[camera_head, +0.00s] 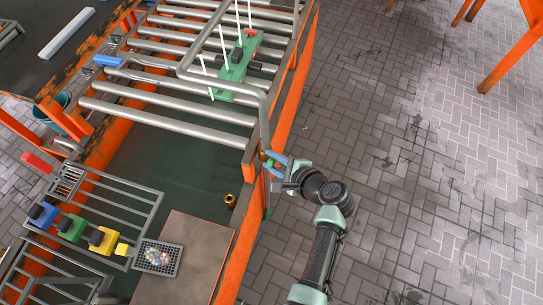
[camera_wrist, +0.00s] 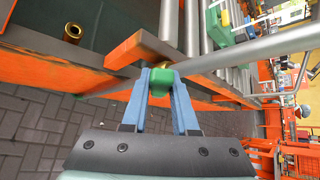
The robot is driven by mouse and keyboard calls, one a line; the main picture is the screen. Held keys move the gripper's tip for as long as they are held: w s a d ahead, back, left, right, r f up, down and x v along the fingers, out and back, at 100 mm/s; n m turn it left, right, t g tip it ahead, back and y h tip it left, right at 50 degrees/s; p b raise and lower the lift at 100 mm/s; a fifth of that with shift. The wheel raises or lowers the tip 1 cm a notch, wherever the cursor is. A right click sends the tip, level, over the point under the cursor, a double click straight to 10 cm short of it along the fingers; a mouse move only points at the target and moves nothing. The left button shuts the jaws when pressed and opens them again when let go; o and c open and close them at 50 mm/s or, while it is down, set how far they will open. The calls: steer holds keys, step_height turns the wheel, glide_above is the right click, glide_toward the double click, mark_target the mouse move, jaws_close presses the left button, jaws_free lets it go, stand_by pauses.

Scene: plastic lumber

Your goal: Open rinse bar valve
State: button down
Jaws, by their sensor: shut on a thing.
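The rinse bar is a bent grey pipe (camera_head: 264,115) that arches over the roller conveyor and comes down at its right side. It also shows as a grey pipe in the wrist view (camera_wrist: 250,52). A small green valve handle (camera_wrist: 160,80) sits at the pipe's lower end, by the orange frame. My gripper (camera_head: 273,162) is at this end of the pipe. In the wrist view, the blue fingers of my gripper (camera_wrist: 160,85) are shut on the green handle, one on each side. The valve body behind the handle is mostly hidden.
The orange conveyor frame (camera_head: 299,75) runs close beside my gripper. A green block with white rods (camera_head: 235,68) lies on the rollers. A brass cylinder (camera_head: 230,200) stands on the dark surface left of the gripper. The brick floor (camera_head: 420,170) to the right is clear.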

steer(key=shift+w+d+r+p, duration=0.1)
steer(key=shift+w+d+p, duration=0.05)
steer(key=shift+p, duration=0.2)
stand_by(0.3)
steer(key=c, duration=0.7)
jaws_free()
